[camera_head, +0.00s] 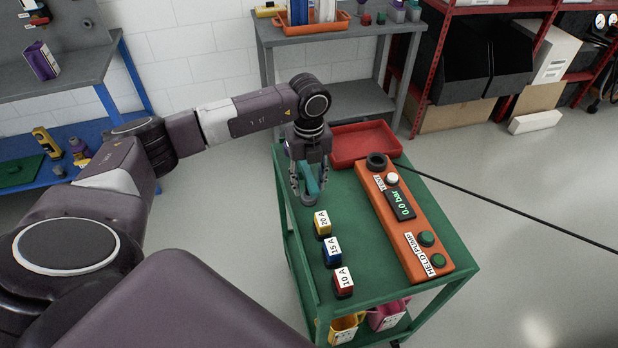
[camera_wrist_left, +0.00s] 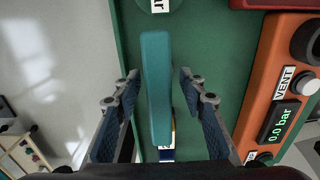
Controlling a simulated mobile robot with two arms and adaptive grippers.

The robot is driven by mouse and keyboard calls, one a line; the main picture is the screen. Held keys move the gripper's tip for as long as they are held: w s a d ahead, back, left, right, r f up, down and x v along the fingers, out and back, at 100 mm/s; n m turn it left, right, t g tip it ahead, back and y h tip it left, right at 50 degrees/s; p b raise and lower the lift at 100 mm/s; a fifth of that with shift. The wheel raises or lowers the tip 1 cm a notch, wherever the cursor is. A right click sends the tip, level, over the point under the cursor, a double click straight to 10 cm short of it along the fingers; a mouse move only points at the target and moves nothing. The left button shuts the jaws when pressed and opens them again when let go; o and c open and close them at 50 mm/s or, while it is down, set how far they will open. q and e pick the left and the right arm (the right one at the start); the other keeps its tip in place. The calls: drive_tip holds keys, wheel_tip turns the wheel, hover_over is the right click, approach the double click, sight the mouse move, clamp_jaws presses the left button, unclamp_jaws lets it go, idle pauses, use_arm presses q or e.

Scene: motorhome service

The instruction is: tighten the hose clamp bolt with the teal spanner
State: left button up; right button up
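The teal spanner (camera_head: 312,181) is on the far left part of the green cart top, largely hidden by my left gripper in the head view. In the left wrist view the spanner (camera_wrist_left: 156,85) runs lengthwise between the two fingers. My left gripper (camera_head: 308,190) points down over it. Its fingers (camera_wrist_left: 159,76) are apart, one on each side of the spanner, with a narrow gap on both sides. I cannot tell how high the spanner is above the cart top. No hose clamp bolt can be made out. My right gripper is not in view.
On the green cart (camera_head: 365,270) are a red tray (camera_head: 362,144), an orange pump unit (camera_head: 415,225) reading 0.0 bar, and yellow 20 A (camera_head: 322,224), blue 15 A (camera_head: 332,252) and red 10 A (camera_head: 343,282) blocks. A black cable (camera_head: 500,204) runs off right.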

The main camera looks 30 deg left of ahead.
use_arm(q)
drive_tip(key=shift+f, duration=0.35)
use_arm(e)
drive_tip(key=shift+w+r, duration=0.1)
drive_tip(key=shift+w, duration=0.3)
use_arm(q)
drive_tip(key=shift+c, duration=0.5)
clamp_jaws()
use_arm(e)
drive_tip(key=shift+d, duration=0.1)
use_arm(q)
drive_tip(key=shift+r, duration=0.1)
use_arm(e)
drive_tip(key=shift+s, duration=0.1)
use_arm(q)
drive_tip(key=shift+w+r, duration=0.1)
drive_tip(key=shift+r, duration=0.4)
wheel_tip(320, 180, up, 19)
drive_tip(key=b, duration=0.3)
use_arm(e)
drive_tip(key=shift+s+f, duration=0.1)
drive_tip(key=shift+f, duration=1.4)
